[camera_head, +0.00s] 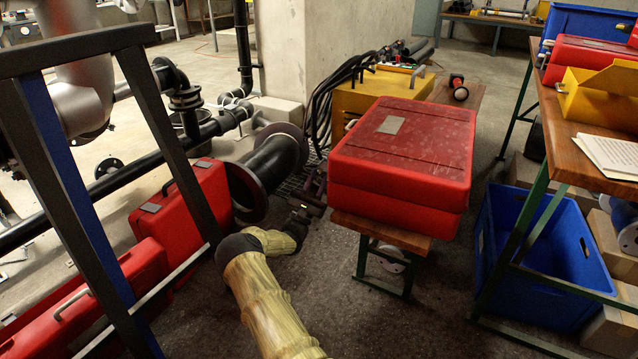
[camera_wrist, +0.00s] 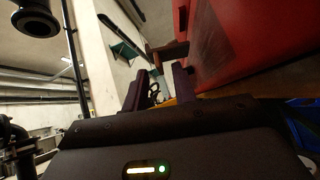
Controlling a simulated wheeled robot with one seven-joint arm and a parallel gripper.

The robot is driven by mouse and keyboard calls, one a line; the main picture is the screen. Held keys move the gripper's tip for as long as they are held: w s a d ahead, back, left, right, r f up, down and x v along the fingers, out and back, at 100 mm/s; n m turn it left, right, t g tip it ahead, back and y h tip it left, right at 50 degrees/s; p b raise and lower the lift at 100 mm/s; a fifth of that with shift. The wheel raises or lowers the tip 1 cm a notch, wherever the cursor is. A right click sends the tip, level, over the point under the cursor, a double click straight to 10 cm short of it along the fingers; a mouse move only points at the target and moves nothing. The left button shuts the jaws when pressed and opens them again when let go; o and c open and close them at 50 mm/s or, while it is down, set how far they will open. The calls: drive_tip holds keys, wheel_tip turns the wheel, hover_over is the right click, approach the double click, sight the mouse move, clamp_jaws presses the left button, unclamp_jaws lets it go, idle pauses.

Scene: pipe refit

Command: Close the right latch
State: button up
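A closed red case (camera_head: 400,160) lies flat on a small wooden bench (camera_head: 385,232). Its left side faces my gripper and is mostly turned away from the head view, so I cannot make out the right latch there. My gripper (camera_head: 314,196) is low beside the case's near left side. In the wrist view, the red case wall (camera_wrist: 235,45) fills the upper right, close to the right finger. My gripper (camera_wrist: 160,88) has its purple-grey fingers apart, with nothing clearly held. A brown piece (camera_wrist: 168,50) juts out beside the red wall; I cannot tell whether it is a latch.
A yellow box (camera_head: 370,92) with black hoses stands behind the case. A black flanged pipe (camera_head: 268,165) and an upright red case (camera_head: 190,205) are left of my gripper. A blue crate (camera_head: 545,260) sits under the right table (camera_head: 595,150). Floor in front is clear.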

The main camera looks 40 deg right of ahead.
drive_tip(key=shift+w+d+r, duration=0.1)
drive_tip(key=shift+d+r, duration=0.25)
drive_tip(key=shift+r, duration=0.05)
drive_tip(key=shift+c, duration=0.5)
clamp_jaws()
